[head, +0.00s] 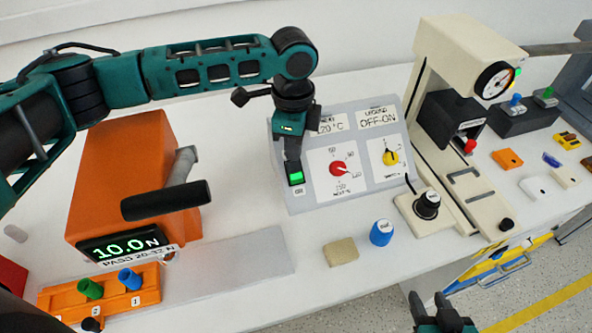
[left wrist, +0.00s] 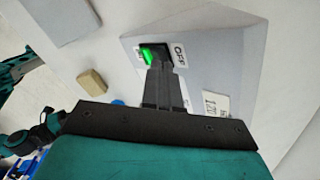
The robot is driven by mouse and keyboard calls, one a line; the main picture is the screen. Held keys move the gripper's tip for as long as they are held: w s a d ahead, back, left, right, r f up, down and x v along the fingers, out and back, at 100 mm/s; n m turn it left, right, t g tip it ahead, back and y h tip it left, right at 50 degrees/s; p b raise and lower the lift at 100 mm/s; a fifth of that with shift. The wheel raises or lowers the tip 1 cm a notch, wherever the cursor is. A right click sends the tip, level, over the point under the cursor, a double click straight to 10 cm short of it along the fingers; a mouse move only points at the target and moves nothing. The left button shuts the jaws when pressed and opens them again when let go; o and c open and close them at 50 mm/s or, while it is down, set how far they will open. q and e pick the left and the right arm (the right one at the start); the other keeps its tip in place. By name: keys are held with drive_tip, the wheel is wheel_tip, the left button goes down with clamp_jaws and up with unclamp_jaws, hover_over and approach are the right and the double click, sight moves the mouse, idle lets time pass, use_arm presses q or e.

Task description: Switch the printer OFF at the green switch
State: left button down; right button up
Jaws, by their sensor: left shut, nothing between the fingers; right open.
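The green switch (head: 296,178) is a lit green rocker in a black housing at the left of the sloped grey panel (head: 299,203). In the left wrist view the lit part (left wrist: 147,56) is at the left end of the housing, and a label reading OFF (left wrist: 180,57) is at the other end. My left gripper (head: 292,160) is shut and empty, pointing down at the switch. Its fingertips (left wrist: 161,68) overlap the housing's edge in the left wrist view; I cannot tell whether they touch. My right gripper (head: 437,304) is open and empty at the bottom.
The panel also carries a red knob (head: 338,168) and a yellow knob (head: 390,158). An orange machine (head: 120,180) with a black handle stands left. A cream machine (head: 470,55) with a dial stands right. A blue cap (head: 381,233) and tan block (head: 340,251) lie in front.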

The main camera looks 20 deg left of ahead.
sight(295, 163)
use_arm(q)
drive_tip(key=shift+s+f, duration=0.1)
drive_tip(key=shift+f, duration=1.1)
idle(0.5)
drive_tip(key=shift+d+r, duration=0.1)
drive_tip(key=shift+r, duration=3.55)
